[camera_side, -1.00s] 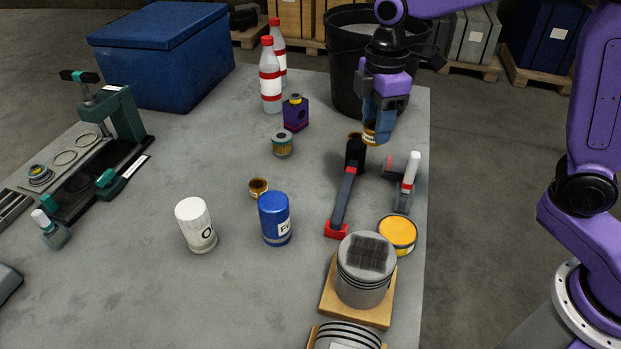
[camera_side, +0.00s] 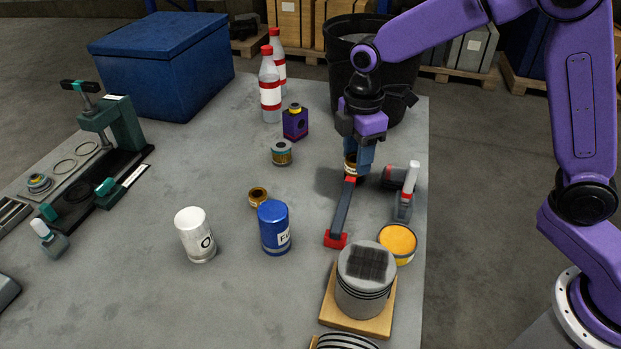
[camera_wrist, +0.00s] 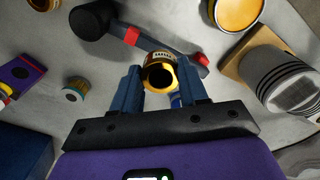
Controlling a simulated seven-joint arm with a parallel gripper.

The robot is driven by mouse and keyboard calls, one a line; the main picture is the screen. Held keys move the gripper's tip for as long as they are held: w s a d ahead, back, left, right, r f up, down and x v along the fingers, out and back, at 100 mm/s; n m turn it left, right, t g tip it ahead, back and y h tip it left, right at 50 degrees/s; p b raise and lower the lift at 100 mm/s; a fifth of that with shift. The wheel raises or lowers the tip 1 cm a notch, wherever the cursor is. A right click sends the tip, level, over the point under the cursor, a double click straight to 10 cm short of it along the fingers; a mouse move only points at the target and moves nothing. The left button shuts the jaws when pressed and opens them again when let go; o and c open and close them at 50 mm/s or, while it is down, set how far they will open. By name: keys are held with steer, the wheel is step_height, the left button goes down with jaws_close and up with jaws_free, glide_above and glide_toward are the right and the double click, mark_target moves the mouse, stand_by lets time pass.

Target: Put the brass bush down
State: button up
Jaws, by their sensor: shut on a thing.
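The brass bush (camera_side: 350,164) is between the fingers of my gripper (camera_side: 360,158), which is shut on it. In the side view it appears in front of the black head end of a mallet with a red-banded handle (camera_side: 341,210). The height of the bush above the table is hard to judge. In the wrist view, I look at the bush's open dark end (camera_wrist: 160,74) between the two blue fingers of my gripper (camera_wrist: 158,88). The mallet handle (camera_wrist: 170,47) passes behind it there.
A second small brass-coloured ring (camera_side: 258,196) stands beside the blue filter (camera_side: 274,228) and white filter (camera_side: 195,235). A red-grey tool (camera_side: 405,193), a yellow-topped tin (camera_side: 397,242) and a piston (camera_side: 363,280) stand right and near. Bare table (camera_side: 225,165) lies left of my gripper.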

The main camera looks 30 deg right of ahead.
steer(key=w+a+f, duration=0.1)
steer(key=w+f, duration=0.1)
steer(key=w, duration=0.1)
steer(key=w+a+f, duration=0.1)
steer(key=w+f, duration=0.1)
steer(key=w, duration=0.1)
steer(key=w+a+f, duration=0.1)
steer(key=w+f, duration=0.2)
steer(key=shift+w+a, duration=0.15)
steer(key=shift+a, duration=0.2)
steer(key=shift+w+a+f, duration=0.15)
steer(key=shift+w+f, duration=0.35)
steer(key=shift+f, duration=0.05)
steer(key=shift+w+a+f, duration=0.1)
steer(key=shift+w+f, duration=0.1)
steer(key=shift+f, duration=0.65)
steer(key=shift+w+a+f, duration=0.1)
steer(key=shift+w+f, duration=0.05)
steer(key=shift+f, duration=0.7)
steer(key=shift+f, duration=0.2)
steer(key=o, duration=1.2)
steer(key=shift+d, duration=0.1)
steer(key=shift+o, duration=0.2)
step_height(320, 180, up, 17)
steer(key=shift+s+r, duration=0.2)
steer(key=shift+s, duration=0.25)
